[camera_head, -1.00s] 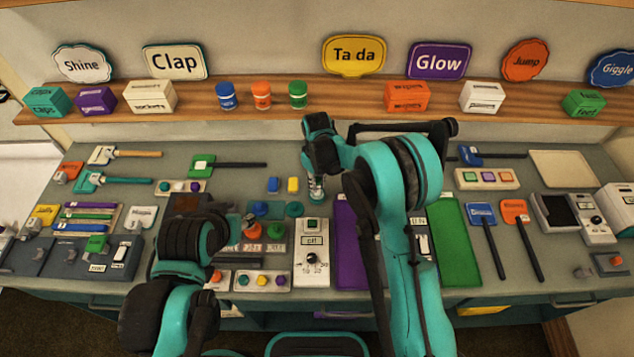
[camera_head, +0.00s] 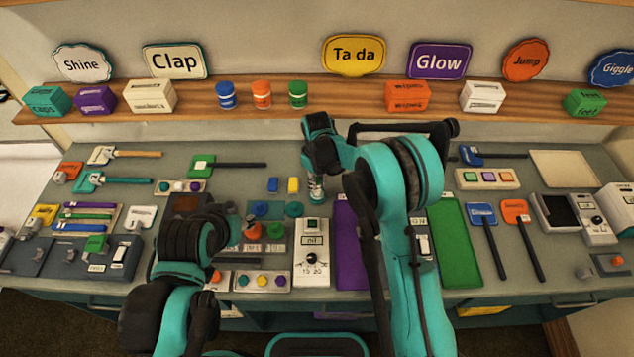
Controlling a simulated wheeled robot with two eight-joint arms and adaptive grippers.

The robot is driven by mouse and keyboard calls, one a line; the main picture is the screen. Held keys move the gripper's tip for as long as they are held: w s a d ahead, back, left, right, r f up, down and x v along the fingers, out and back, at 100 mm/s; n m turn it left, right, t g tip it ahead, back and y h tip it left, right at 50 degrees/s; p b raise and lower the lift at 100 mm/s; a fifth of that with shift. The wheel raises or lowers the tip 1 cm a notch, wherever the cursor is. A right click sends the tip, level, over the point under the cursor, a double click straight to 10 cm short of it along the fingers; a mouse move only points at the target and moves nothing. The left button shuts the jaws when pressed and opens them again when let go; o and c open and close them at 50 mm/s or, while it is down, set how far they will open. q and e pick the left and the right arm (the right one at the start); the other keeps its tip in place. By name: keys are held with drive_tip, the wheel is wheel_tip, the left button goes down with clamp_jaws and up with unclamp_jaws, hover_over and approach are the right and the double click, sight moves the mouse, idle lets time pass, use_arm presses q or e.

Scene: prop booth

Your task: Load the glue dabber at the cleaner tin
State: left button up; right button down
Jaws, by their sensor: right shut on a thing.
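My right gripper (camera_head: 315,190) points down over the middle of the bench, behind the panel with the dial. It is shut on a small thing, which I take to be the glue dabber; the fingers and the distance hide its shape. Left of it are small round pots: a blue one (camera_head: 258,208), a teal one (camera_head: 294,209), an orange one (camera_head: 252,230) and a green-topped one (camera_head: 275,230). Labels stand in front of them, too small to read, so I cannot tell which is the cleaner tin. My left arm is at the lower left; its fingers are not clearly visible.
A white dial panel (camera_head: 311,262) stands in front of the right gripper. A purple mat (camera_head: 350,250) and a green mat (camera_head: 455,245) lie to the right, partly behind my arm. Blue and yellow blocks (camera_head: 293,184) sit behind the pots. A shelf (camera_head: 350,105) runs along the back.

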drive_tip(key=shift+r+p, duration=0.45)
drive_tip(key=shift+r, duration=0.3)
drive_tip(key=shift+r+p, duration=1.3)
drive_tip(key=shift+r, duration=1.45)
drive_tip(key=shift+f, duration=0.1)
